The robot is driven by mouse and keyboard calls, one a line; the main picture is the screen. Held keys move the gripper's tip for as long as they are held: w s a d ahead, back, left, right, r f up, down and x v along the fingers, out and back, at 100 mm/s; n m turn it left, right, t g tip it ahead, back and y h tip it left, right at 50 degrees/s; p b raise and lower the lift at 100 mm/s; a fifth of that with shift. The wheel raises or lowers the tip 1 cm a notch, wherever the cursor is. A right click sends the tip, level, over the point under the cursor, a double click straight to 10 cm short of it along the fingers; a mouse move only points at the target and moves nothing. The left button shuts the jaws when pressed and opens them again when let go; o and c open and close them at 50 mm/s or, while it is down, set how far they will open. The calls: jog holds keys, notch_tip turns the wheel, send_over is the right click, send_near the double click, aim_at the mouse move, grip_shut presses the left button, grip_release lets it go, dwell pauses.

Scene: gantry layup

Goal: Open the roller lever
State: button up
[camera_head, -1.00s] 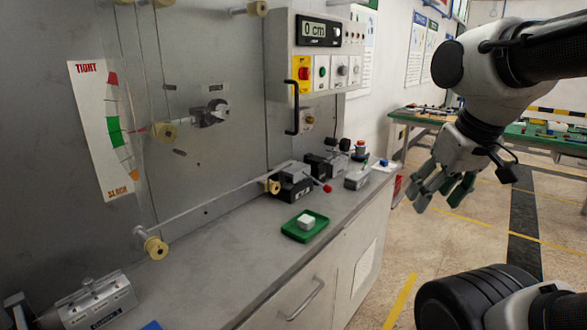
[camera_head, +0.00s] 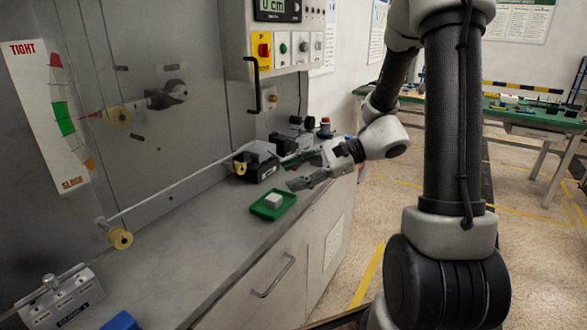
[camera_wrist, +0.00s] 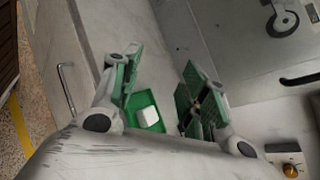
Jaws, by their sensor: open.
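The black roller unit (camera_head: 262,162) sits on the grey counter against the wall panel. A thin strand runs from it to a cream roller (camera_head: 120,238) at the left. My gripper (camera_head: 290,172) is just right of the unit, above the counter, open and pointing left. I cannot tell whether it touches the unit. In the wrist view my gripper (camera_wrist: 161,68) shows two spread green-padded fingers with nothing held between them. The roller unit cannot be made out there.
A green tray (camera_head: 258,212) holding a white block (camera_head: 274,199) lies on the counter just below my gripper. A control box (camera_head: 280,40) with a black handle (camera_head: 254,85) hangs above. A metal clamp block (camera_head: 62,300) stands at front left. The counter's middle is clear.

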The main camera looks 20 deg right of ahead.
jog(key=w+d+f+m+t+h, duration=0.1)
jog(key=w+d+f+m+t, duration=0.2)
jog(key=w+d+m, duration=0.1)
jog(key=w+d+f+m+t, duration=0.4)
jog(key=w, duration=0.2)
jog(key=w+d+f+m+t+h, duration=0.1)
jog(key=w+d+f+m+t, duration=0.2)
jog(key=w+d+m, duration=0.1)
jog(key=shift+w+f+t+h, duration=0.2)
jog(key=shift+w+t+h, duration=0.1)
jog(key=shift+w, duration=0.4)
jog(key=shift+w+a, duration=0.1)
jog(key=shift+w, duration=0.25)
jog(key=x, duration=0.7)
grip_shut()
